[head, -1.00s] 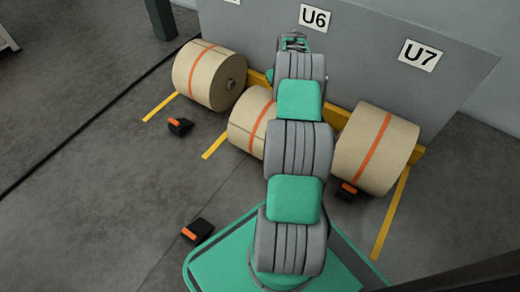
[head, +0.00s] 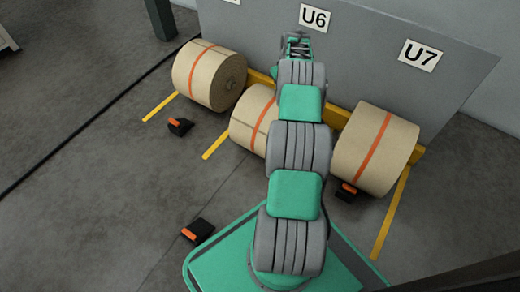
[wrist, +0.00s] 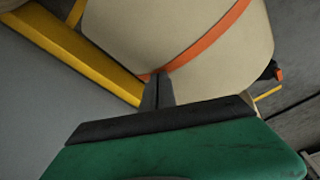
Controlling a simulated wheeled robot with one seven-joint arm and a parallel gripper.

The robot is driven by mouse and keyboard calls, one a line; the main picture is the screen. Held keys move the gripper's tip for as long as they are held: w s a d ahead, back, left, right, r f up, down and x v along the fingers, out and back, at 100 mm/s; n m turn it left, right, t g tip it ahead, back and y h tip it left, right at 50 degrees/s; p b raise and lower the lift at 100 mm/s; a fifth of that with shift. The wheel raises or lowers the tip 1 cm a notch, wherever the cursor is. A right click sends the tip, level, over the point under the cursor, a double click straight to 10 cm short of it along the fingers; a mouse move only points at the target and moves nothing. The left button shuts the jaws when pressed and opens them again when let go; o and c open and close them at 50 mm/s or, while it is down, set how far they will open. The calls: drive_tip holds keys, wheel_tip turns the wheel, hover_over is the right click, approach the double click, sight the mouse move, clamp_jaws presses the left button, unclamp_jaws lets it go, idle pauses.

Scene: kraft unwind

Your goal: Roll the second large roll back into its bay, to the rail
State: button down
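The second large roll (head: 250,112), tan with an orange band, lies under the U6 sign, its right part hidden behind my arm. I take it to be the roll (wrist: 200,45) filling the top of the wrist view. My gripper (wrist: 158,92) is near its lower edge, by the yellow rail (wrist: 85,60). Its two dark fingers look closed together, with nothing seen between them. Whether they touch the roll is unclear. In the head view my gripper is at the far end of my arm, its fingertips not discernible. The rail (head: 340,115) runs along the grey panel's foot.
A similar roll (head: 205,75) lies on the left and another (head: 378,148) under the U7 sign. Black-and-orange chocks lie on the floor: one by the left roll (head: 180,127), one at the U7 roll (head: 347,191), one near my base (head: 198,230). Yellow lines mark bays.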

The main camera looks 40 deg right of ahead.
drive_tip(key=shift+s+f, duration=0.1)
drive_tip(key=shift+f, duration=0.05)
drive_tip(key=shift+r+p, duration=1.5)
drive_tip(key=shift+r, duration=1.2)
